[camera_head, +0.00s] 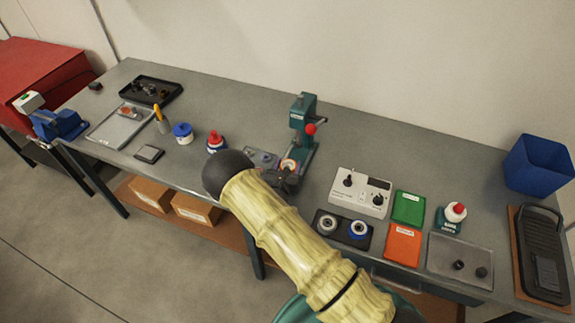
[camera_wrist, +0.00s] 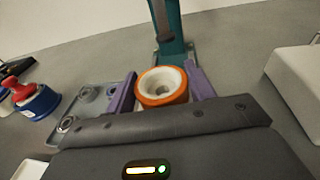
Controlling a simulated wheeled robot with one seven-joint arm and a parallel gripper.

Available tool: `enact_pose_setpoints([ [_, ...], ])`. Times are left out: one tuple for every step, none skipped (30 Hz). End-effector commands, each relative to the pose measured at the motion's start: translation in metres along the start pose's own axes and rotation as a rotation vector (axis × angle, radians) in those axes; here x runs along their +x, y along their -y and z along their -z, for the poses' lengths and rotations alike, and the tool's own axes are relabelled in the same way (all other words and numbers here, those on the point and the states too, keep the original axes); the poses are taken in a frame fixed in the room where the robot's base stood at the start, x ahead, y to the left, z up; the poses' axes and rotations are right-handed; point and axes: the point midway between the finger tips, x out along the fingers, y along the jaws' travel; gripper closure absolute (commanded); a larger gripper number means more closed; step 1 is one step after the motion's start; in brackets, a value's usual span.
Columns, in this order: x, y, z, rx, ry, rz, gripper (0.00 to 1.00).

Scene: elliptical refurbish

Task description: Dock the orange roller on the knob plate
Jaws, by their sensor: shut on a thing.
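My gripper (camera_wrist: 163,97) has its purple fingers on either side of the orange roller (camera_wrist: 163,84), shut on it. The roller has an orange rim and a white hub with a central hole, facing the wrist camera. In the head view my gripper (camera_head: 284,176) holds the roller (camera_head: 289,165) at the foot of the teal press; I cannot tell whether it touches anything below. A grey plate with two dark knobs (camera_head: 440,252), which looks like the knob plate, lies at the right of the bench, away from my gripper. The wrist view does not show it.
The teal press (camera_head: 302,125) stands just behind the roller. A grey plate with round fittings (camera_wrist: 88,108) lies left of my gripper, beside a red-capped blue bottle (camera_wrist: 35,98).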

Motion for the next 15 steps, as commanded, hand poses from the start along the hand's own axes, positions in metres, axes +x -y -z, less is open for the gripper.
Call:
enact_pose_setpoints([
  [-0.001,0.004,0.004,-0.007,-0.012,0.006,0.73],
  [-0.001,0.004,0.003,-0.007,-0.011,0.006,0.73],
  [-0.001,0.004,0.001,-0.007,-0.01,0.006,0.73],
  [-0.001,0.004,0.0,-0.007,-0.009,0.006,0.73],
  [-0.001,0.004,-0.001,-0.006,-0.008,0.006,0.73],
  [-0.001,0.003,-0.003,-0.006,-0.007,0.005,0.73],
  [-0.001,0.003,-0.004,-0.005,-0.006,0.005,0.73],
  [-0.001,0.003,-0.005,-0.005,-0.005,0.004,0.73],
  [-0.001,0.002,-0.006,-0.004,-0.003,0.004,0.73],
  [-0.001,0.002,-0.007,-0.004,-0.003,0.003,0.73],
  [-0.001,0.002,-0.007,-0.003,-0.002,0.003,0.73],
  [-0.001,0.002,-0.008,-0.003,-0.001,0.003,0.73],
  [-0.001,0.001,-0.008,-0.003,-0.001,0.002,0.73],
  [-0.001,0.001,-0.008,-0.002,0.0,0.002,0.73],
  [-0.001,0.001,-0.008,-0.002,0.001,0.002,0.73],
])
